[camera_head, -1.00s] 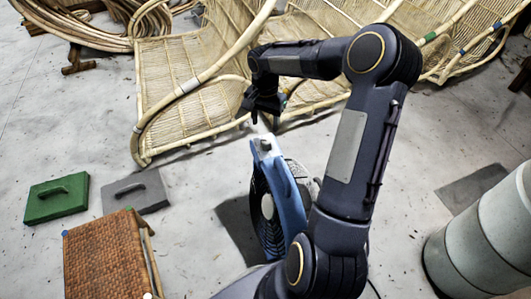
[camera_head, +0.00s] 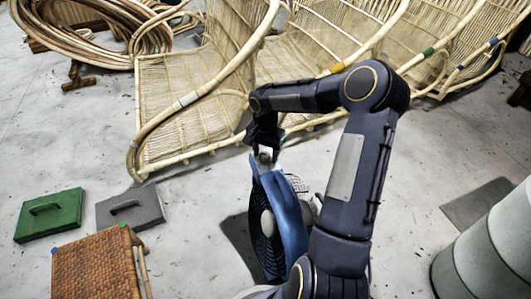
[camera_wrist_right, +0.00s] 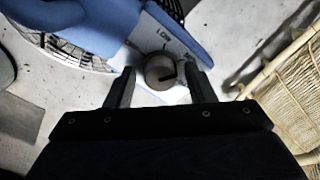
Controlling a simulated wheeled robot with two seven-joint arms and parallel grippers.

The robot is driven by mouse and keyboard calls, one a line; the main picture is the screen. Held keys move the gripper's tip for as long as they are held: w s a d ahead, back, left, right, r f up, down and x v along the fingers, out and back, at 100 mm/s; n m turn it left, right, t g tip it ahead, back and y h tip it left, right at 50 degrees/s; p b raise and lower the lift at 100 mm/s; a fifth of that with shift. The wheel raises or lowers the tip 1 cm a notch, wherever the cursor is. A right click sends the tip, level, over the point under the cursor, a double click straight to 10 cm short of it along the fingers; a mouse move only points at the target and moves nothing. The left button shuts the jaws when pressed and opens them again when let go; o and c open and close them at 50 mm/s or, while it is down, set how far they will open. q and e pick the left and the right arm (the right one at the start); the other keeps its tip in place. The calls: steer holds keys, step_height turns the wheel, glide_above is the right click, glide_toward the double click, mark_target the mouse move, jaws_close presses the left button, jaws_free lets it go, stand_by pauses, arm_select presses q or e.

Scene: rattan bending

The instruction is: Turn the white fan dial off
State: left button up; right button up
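A blue fan (camera_head: 285,215) stands on the floor in the middle of the head view, its dark grille facing left. Its white dial (camera_head: 265,155) is on the top end, just under my right gripper (camera_head: 262,148). In the right wrist view the round dial (camera_wrist_right: 162,72) with a dark pointer mark sits on a pale plate, with the word LOW (camera_wrist_right: 164,36) beside it. My right gripper (camera_wrist_right: 160,90) is open, with one finger on each side of the dial; I cannot tell whether they touch it. My left gripper is not in view.
Rattan chair frames (camera_head: 190,120) fill the back, close behind my right gripper. A green block (camera_head: 50,214), a grey block (camera_head: 130,208) and a woven stool (camera_head: 92,268) are at left. A grey cylinder (camera_head: 490,245) stands at right.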

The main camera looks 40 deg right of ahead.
steer(key=c, duration=0.9)
steer(key=shift+o, duration=0.2)
